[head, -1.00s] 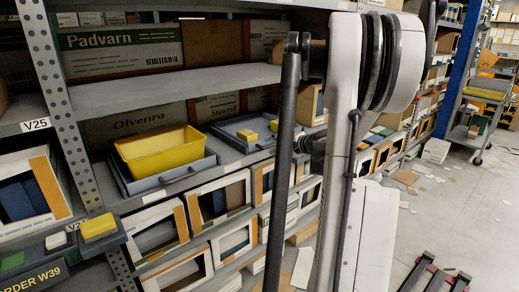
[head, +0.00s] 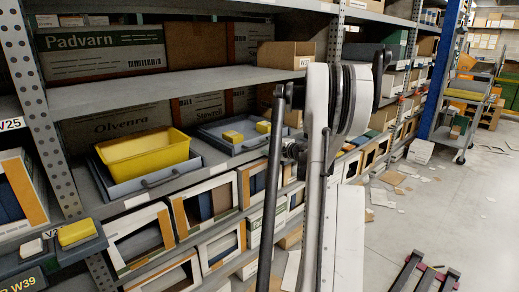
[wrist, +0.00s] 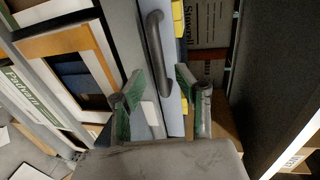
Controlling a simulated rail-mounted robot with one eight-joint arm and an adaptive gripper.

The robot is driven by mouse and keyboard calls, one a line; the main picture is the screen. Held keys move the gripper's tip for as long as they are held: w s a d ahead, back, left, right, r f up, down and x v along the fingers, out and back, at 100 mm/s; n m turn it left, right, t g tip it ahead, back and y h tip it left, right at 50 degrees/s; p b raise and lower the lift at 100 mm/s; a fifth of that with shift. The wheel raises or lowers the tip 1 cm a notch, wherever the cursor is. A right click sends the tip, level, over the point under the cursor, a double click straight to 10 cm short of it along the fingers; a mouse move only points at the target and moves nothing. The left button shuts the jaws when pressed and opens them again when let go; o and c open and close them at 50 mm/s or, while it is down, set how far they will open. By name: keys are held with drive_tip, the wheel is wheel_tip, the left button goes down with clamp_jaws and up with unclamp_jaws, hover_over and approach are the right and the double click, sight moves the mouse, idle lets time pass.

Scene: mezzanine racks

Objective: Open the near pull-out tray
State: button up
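Two grey-blue pull-out trays sit side by side on the middle shelf. The left tray (head: 118,189) carries a yellow bin (head: 145,155) and has a dark bar handle (head: 160,180). The right tray (head: 215,139) holds two small yellow blocks and has a similar handle (head: 255,143). Both look pushed in. In the wrist view my gripper (wrist: 160,82) is open, its green-padded fingers apart. A tray's dark handle (wrist: 156,45) lies ahead of and between them, with no clear contact. Yellow blocks beside it match the right tray. In the head view my arm hides the gripper.
A shelf board (head: 190,82) with Padvarn cartons (head: 100,52) lies above the trays. Open-fronted boxes (head: 205,203) line the shelf below. A perforated upright (head: 42,125) stands at left. The floor (head: 420,210) at right is mostly open, with scattered papers.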

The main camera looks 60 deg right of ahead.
sight(261, 145)
drive_tip(key=shift+b+x, duration=0.35)
drive_tip(key=shift+x, duration=1.65)
clamp_jaws()
